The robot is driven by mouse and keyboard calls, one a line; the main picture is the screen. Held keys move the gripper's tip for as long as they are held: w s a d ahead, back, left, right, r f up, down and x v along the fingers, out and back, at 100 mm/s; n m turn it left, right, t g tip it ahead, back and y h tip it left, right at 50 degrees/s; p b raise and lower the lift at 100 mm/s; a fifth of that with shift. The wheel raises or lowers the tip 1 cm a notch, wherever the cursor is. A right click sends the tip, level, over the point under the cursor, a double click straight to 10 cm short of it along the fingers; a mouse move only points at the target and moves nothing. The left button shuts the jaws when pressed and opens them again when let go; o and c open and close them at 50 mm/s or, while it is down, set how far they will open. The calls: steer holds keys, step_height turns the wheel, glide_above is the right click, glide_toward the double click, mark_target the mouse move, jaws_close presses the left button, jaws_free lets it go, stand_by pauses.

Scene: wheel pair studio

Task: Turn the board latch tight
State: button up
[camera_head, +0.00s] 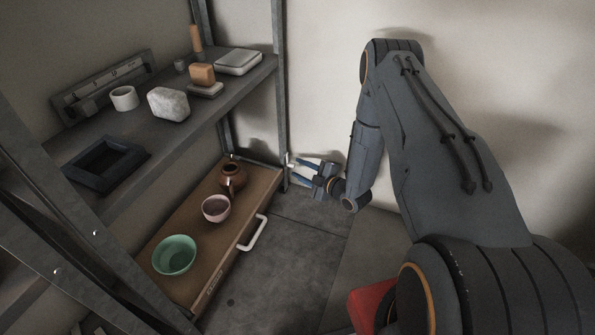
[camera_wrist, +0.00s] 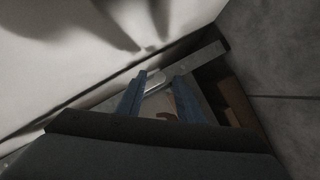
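My gripper (camera_head: 304,171) is at the far end of the wooden board (camera_head: 209,262), beside the upright metal post, with its two blue fingers apart. In the wrist view my gripper (camera_wrist: 160,80) points at a pale rounded metal piece (camera_wrist: 155,82), which looks like the latch, lying against the post between the fingertips. I see no clear contact with either finger. In the head view a small pale piece (camera_head: 289,159), likely the same latch, shows at the post near the upper finger. How tight it sits cannot be told.
A brown pot (camera_head: 232,178), a pink bowl (camera_head: 216,208) and a green bowl (camera_head: 174,254) stand on the board, which has a white handle (camera_head: 254,234). The metal post (camera_head: 280,90) and wall are close to my gripper. A shelf (camera_head: 150,139) with several objects is above.

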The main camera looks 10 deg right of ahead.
steer(key=shift+x, duration=0.9)
steer(key=shift+c, duration=0.6)
jaws_close()
